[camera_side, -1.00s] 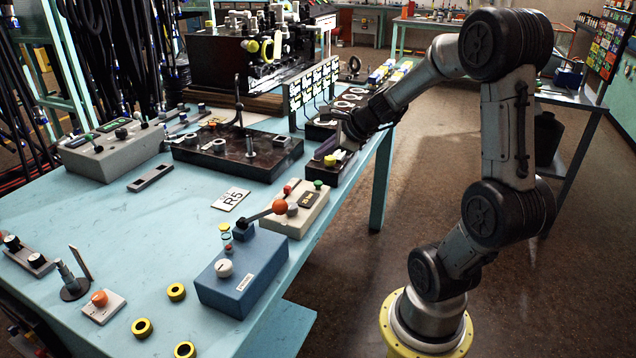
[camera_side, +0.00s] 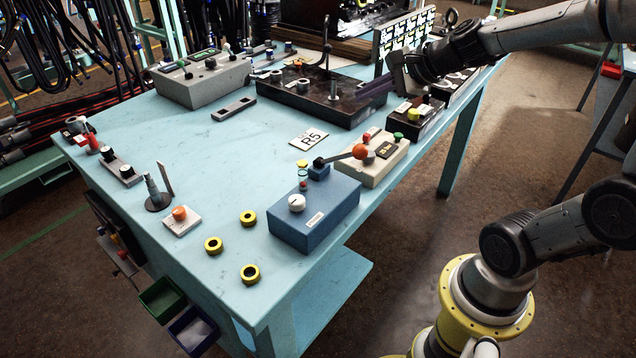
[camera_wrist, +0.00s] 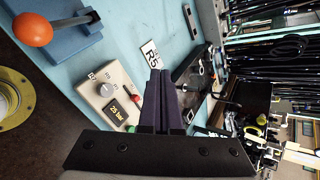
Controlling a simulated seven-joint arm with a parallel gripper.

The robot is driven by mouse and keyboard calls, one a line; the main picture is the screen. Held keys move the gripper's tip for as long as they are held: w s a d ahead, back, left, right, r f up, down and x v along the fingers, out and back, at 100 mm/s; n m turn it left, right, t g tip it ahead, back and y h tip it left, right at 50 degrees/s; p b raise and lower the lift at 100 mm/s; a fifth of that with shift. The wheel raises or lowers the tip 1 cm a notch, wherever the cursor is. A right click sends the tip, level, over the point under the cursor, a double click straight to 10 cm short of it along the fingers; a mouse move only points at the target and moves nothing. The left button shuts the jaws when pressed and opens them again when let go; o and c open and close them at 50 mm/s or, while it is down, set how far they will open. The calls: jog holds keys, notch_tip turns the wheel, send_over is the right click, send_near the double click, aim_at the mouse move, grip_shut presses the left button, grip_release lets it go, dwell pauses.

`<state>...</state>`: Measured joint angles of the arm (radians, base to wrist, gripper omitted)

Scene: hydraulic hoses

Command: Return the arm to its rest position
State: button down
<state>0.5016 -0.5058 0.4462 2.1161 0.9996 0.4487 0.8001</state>
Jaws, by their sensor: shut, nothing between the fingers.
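My gripper (camera_side: 366,90) is shut and empty. In the side view it hangs over the far right part of the bench, beside and apparently above the small dark box with a yellow button (camera_side: 414,114). In the wrist view its two dark purple fingers (camera_wrist: 160,74) lie together with nothing between them. My arm reaches in from the right edge of the side view. Part of the arm is outside that picture.
The blue box (camera_side: 315,213) with an orange-knobbed lever and the beige box (camera_side: 372,160) stand at the bench's right edge. A dark block (camera_side: 310,98) with upright posts lies behind. Yellow rings (camera_side: 248,217) lie in front. The bench middle (camera_side: 235,160) is mostly clear.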

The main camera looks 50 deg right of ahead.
jog(key=s+a+n+y, duration=0.1)
jog(key=a+n, duration=0.2)
jog(key=s+a+r+n, duration=0.1)
jog(key=s+a+n, duration=0.1)
jog(key=a+n, duration=0.1)
jog(key=s+a+r+n+y, duration=0.1)
jog(key=s+a+n, duration=0.1)
jog(key=a+n, duration=0.1)
jog(key=shift+s+a+r+g+y, duration=0.15)
jog(key=shift+a+g+y, duration=0.2)
jog(key=shift+a, duration=0.5)
jog(key=s+f+n+g+h, duration=0.2)
jog(key=s+f+n+g, duration=0.2)
jog(key=s+n, duration=0.9)
jog(key=shift+d+f+n, duration=0.45)
jog(key=shift+f+n, duration=0.1)
jog(key=shift+n, duration=0.45)
jog(key=shift+h, duration=0.25)
